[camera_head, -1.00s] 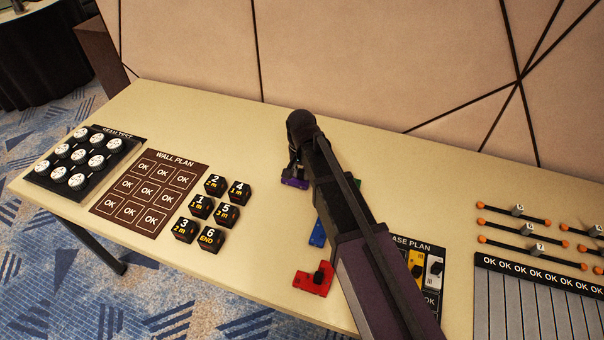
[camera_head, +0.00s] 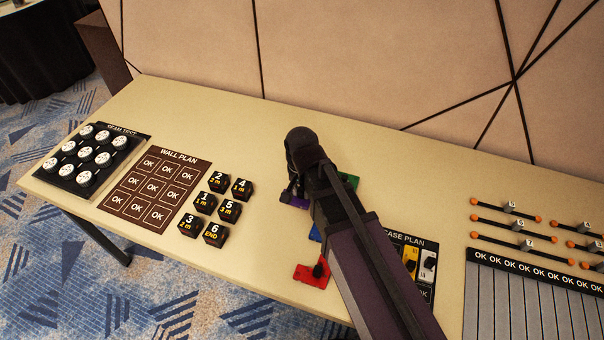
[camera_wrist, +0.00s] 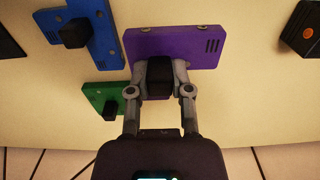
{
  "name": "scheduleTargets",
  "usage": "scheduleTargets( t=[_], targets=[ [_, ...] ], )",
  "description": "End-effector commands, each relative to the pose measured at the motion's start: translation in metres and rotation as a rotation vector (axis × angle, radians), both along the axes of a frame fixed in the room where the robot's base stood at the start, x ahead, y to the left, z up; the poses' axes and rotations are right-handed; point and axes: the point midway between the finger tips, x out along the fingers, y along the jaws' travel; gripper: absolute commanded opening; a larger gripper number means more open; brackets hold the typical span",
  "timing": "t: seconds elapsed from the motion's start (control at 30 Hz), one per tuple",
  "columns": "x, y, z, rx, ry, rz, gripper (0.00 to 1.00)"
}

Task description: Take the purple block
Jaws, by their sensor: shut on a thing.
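The purple block (camera_wrist: 196,45) is a flat purple plate with a black knob (camera_wrist: 160,77) on it. In the wrist view my gripper (camera_wrist: 160,82) is shut on the black knob, one finger on each side. In the head view my arm hides most of the purple block (camera_head: 296,200), and only a part shows beside my gripper (camera_head: 293,190). I cannot tell whether the block touches the table or is slightly raised.
A blue block (camera_wrist: 95,42) and a green block (camera_wrist: 98,97) lie close by. A red block (camera_head: 312,276) lies nearer the front edge. Black numbered cubes (camera_head: 204,203) stand to the left, beside the wall plan board (camera_head: 176,156). The table behind is clear.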

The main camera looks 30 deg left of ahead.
Motion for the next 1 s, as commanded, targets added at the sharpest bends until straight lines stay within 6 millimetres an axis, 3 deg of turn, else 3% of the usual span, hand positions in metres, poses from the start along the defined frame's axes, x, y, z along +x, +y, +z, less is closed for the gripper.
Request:
scheduleTargets(
  t=[0.1, 0.3, 1.0],
  targets=[
    [-0.021, -0.012, 0.003, 0.000, 0.000, 0.001, 0.00],
    [-0.038, -0.019, 0.004, 0.000, 0.000, 0.001, 0.00],
    [-0.043, -0.021, 0.004, 0.000, 0.000, -0.001, 0.00]
  ],
)
